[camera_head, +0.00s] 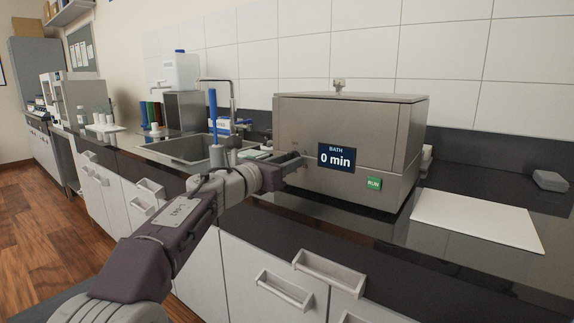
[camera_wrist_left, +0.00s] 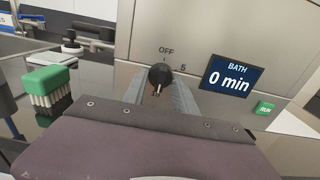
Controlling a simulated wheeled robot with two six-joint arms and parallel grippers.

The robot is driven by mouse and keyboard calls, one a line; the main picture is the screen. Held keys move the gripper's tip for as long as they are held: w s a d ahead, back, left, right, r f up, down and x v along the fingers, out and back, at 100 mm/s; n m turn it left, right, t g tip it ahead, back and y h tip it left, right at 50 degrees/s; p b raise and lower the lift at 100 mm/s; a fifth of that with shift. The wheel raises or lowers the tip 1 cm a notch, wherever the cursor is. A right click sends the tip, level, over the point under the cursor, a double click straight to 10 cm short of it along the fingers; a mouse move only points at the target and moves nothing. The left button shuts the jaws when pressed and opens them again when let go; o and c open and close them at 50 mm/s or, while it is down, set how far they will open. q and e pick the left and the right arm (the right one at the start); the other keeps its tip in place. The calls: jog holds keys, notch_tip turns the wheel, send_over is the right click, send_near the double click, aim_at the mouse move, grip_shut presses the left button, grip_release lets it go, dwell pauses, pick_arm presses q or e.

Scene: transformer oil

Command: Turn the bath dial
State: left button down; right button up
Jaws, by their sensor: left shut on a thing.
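The bath (camera_head: 345,135) is a grey metal box with a lid on the black counter. Its display (camera_head: 337,158) reads "BATH 0 min", and a green RUN button (camera_head: 374,183) is beside it at the lower right. In the left wrist view the black dial (camera_wrist_left: 159,77) is on the bath's front, below the "OFF" mark and left of the "5" mark. My left gripper (camera_wrist_left: 160,92) is shut on the dial, with one finger on each side of it. In the head view the left gripper (camera_head: 291,163) hides the dial. My right gripper is not in view.
A sink (camera_head: 190,148) with a tap is left of the bath. A white board (camera_head: 478,220) lies to the right, with a grey block (camera_head: 550,180) behind it. In the left wrist view a green-topped rack (camera_wrist_left: 46,82) stands left of my gripper. Drawer handles project below the counter.

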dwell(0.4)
pick_arm(q)
jog(key=c, duration=1)
grip_release()
jog(key=b+v, duration=0.1)
jog(key=v, duration=0.8)
